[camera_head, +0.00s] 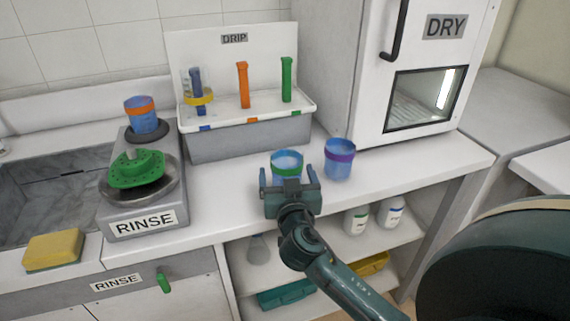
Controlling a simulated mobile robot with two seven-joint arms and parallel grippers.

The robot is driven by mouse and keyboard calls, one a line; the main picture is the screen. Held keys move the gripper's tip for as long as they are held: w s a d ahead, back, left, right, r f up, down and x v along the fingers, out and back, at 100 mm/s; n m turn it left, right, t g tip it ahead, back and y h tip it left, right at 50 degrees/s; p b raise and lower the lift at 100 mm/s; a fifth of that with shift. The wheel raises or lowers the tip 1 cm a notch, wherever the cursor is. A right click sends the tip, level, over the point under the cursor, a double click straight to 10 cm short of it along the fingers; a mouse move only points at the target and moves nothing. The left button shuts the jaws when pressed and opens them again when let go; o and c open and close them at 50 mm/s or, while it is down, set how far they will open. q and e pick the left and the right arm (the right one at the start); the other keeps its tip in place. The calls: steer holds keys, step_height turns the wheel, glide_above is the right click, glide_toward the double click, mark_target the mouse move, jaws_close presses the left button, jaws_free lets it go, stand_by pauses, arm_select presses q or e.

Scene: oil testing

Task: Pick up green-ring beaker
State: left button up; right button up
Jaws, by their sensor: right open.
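The green-ring beaker (287,160) is a blue cup with a green band near its rim. It stands on the white counter in front of the drip rack. My right gripper (290,178) is open, with its fingers toward the near side of this beaker and hiding its lower part. I cannot tell whether the fingers touch it. My left gripper is not in view.
A purple-ring beaker (339,160) stands close to the right. An orange-ring beaker (141,116) sits on the rinse station (148,219) at left. The drip rack (232,143) is behind. The drying cabinet (422,70) stands at back right.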

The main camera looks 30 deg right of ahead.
steer(key=shift+w+d, duration=0.1)
steer(key=shift+w, duration=0.15)
steer(key=shift+c, duration=0.3)
steer(key=shift+r, duration=0.1)
steer(key=c, duration=1)
